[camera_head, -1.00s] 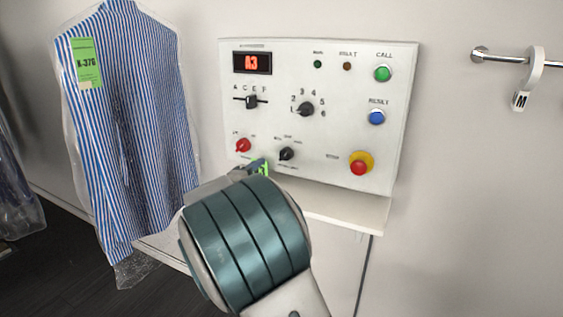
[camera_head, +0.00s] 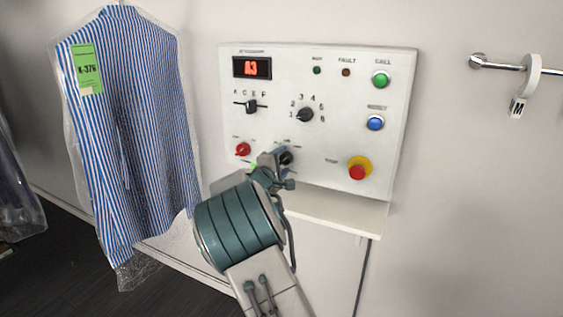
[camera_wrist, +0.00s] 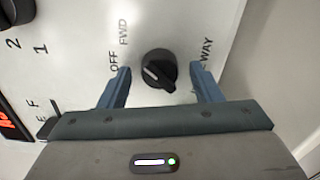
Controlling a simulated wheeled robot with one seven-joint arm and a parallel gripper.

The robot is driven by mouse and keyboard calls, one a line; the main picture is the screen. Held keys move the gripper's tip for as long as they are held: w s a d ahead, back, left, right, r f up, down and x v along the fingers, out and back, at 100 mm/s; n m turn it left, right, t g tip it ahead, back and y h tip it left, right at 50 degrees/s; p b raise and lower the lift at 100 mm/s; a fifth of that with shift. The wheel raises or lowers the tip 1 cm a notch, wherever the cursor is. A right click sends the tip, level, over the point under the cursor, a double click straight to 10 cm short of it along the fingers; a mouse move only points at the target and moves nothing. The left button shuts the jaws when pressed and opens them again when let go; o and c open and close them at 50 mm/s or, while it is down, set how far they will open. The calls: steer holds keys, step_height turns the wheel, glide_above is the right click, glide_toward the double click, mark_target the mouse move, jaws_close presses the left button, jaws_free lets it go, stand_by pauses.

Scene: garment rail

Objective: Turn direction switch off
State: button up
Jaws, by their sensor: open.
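The direction switch is a black rotary knob (camera_wrist: 159,70) with a light pointer line, on the white control panel. In the wrist view, labels OFF and FWD are to its left and a partly hidden label ending in WAY is to its right. The pointer line slants toward the upper left; which label it marks I cannot tell surely. My gripper (camera_wrist: 160,88) is open, with one blue finger on each side of the knob, apart from it. In the head view my gripper (camera_head: 277,168) is at the panel's lower part and partly hides the knob (camera_head: 286,158).
A shelf (camera_head: 340,212) juts out below. A bagged striped shirt (camera_head: 135,130) hangs left.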

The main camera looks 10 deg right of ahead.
steer(key=c, duration=1)
steer(key=shift+n, duration=0.4)
steer(key=n, duration=0.2)
steer(key=shift+n+b, duration=0.3)
steer(key=shift+b, duration=0.1)
steer(key=shift+n, duration=2.2)
steer(key=o, duration=1)
